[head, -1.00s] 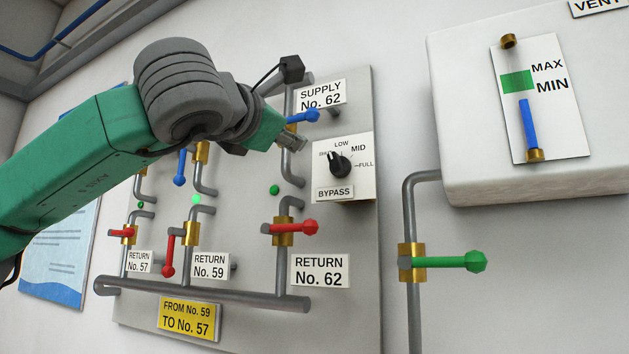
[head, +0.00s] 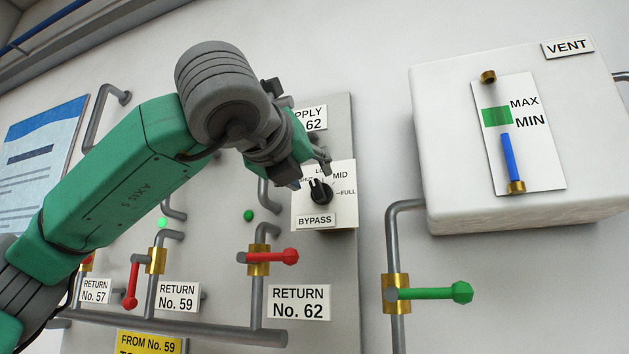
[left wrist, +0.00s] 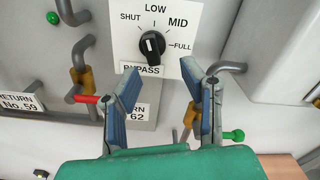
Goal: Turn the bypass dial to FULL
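The bypass dial (head: 320,191) is a black knob on a white plate (head: 345,211) marked LOW, MID and FULL, with BYPASS below. In the left wrist view the dial (left wrist: 152,46) shows whole, with SHUT, LOW, MID and FULL around it. Its raised grip leans up and left, away from FULL; its exact setting is hard to tell. My left gripper (head: 309,177) is in front of the plate's upper left, covering part of its lettering. In the left wrist view the gripper (left wrist: 161,72) is open and empty, its fingers below and either side of the dial, apparently not touching it. My right gripper is not in view.
Red-handled valves (head: 271,257) and pipes stand out from the grey panel below and left of the dial. A green-handled valve (head: 430,293) is at lower right. A white vent box (head: 440,150) juts from the wall at right.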

